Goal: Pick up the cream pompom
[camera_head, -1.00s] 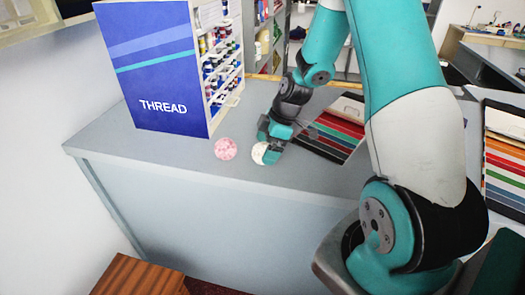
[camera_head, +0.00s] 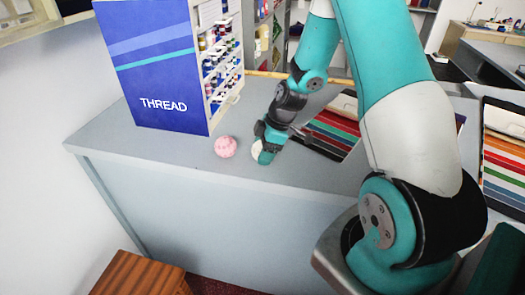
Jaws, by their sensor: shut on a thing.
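The cream pompom (camera_head: 257,150) is at the counter's front part, partly hidden behind my gripper's fingers. My gripper (camera_head: 263,150) reaches down over the counter and is shut on the cream pompom. I cannot tell whether the pompom still touches the counter. A pink pompom (camera_head: 225,146) lies on the counter just to the left, apart from my gripper.
A blue thread cabinet (camera_head: 160,70) with shelves of spools stands behind and left. A swatch card of coloured strips (camera_head: 326,133) lies right of my gripper, another (camera_head: 505,160) farther right. The grey counter (camera_head: 190,165) is clear toward its front edge. A wooden stool (camera_head: 140,275) stands below.

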